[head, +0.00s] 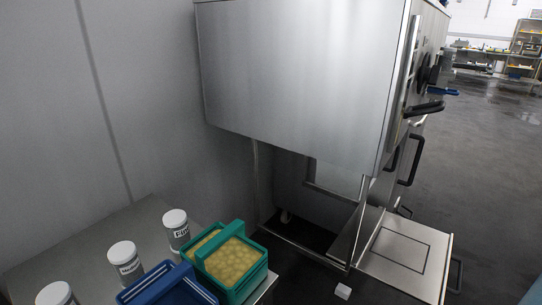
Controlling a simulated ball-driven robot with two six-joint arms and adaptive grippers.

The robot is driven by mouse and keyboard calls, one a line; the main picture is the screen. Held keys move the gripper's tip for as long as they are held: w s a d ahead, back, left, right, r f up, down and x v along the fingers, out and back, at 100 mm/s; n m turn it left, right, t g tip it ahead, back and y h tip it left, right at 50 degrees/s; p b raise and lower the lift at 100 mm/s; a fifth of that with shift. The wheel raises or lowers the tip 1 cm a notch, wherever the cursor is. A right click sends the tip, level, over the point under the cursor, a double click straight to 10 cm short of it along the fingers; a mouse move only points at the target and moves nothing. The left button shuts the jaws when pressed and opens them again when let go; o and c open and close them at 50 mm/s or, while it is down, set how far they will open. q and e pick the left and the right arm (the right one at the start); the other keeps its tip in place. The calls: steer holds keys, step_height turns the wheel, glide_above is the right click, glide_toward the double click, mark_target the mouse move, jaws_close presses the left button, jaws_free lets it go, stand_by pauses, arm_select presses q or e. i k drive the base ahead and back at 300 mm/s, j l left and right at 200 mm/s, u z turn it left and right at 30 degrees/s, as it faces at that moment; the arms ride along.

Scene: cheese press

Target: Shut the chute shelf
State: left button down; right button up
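The chute shelf (402,246) seems to be the pale flat panel at the lower right, with a dark square outline on its top. It stands out, folded down roughly level, from the lower front of the large steel press (300,75). An opening with a pale inner panel shows to its left, under the press body. Neither of my grippers shows in the head view.
A steel table (112,232) at the lower left holds white labelled jars (175,228), a green crate (232,262) of yellowish pieces and a blue crate (170,287). Black handles (423,108) stick out from the press front. Open floor (490,160) lies right.

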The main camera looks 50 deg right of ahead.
mark_target(412, 259)
steer(key=k+l+z, duration=0.25)
steer(key=k+l, duration=0.45)
steer(key=k+z, duration=0.1)
steer(key=z, duration=2)
